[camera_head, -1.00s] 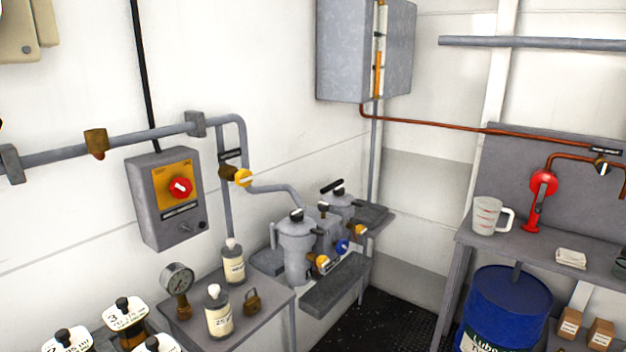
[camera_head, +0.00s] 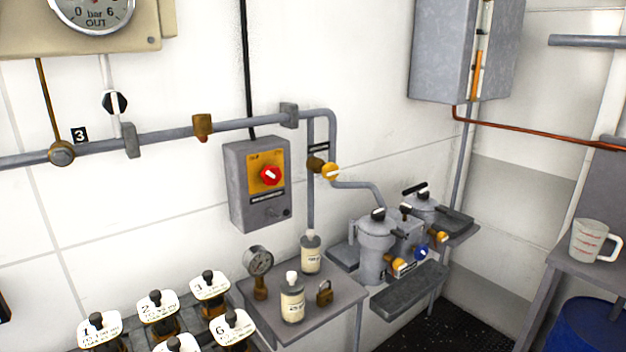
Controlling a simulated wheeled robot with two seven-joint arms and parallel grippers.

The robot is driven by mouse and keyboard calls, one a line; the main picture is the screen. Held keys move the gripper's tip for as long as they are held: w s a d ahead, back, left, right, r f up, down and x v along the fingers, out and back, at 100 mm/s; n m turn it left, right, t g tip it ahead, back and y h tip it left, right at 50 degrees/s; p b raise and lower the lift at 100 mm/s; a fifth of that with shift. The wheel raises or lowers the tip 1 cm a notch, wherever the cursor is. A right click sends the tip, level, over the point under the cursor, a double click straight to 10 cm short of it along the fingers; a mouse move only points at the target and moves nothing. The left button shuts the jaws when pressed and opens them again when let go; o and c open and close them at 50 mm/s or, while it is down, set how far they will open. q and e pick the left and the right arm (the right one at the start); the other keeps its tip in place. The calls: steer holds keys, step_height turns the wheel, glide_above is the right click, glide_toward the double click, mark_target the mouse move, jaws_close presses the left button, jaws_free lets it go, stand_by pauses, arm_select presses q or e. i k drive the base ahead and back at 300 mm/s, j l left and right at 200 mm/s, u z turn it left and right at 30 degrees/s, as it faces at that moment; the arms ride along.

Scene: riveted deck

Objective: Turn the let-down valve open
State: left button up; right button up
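No valve has a label I can read as the let-down valve, so I cannot tell which it is. A yellow-handled valve (camera_head: 329,171) sits on the grey pipe right of the switch box, below a small dark label (camera_head: 318,148). Lower right, the twin grey filter pots (camera_head: 375,248) carry yellow-handled valves, one of them in front (camera_head: 398,266), and a blue-handled valve (camera_head: 422,251). A black-and-white round knob (camera_head: 115,102) sits on a thin vertical pipe at upper left. Neither of my grippers is in view.
A switch box (camera_head: 258,185) with a red knob hangs on the wall. Labelled black-knobbed fittings (camera_head: 155,305) stand lower left. A jug (camera_head: 590,240) stands on the right bench.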

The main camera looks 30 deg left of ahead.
mark_target(330, 171)
steer(key=i+l+u, duration=0.1)
steer(key=u, duration=2)
steer(key=l+u, duration=0.8)
steer(key=l, duration=0.25)
steer(key=k+l+u, duration=0.1)
steer(key=l+u, duration=0.35)
steer(key=k+l+u, duration=0.15)
steer(key=l+u, duration=0.25)
steer(key=l, duration=0.1)
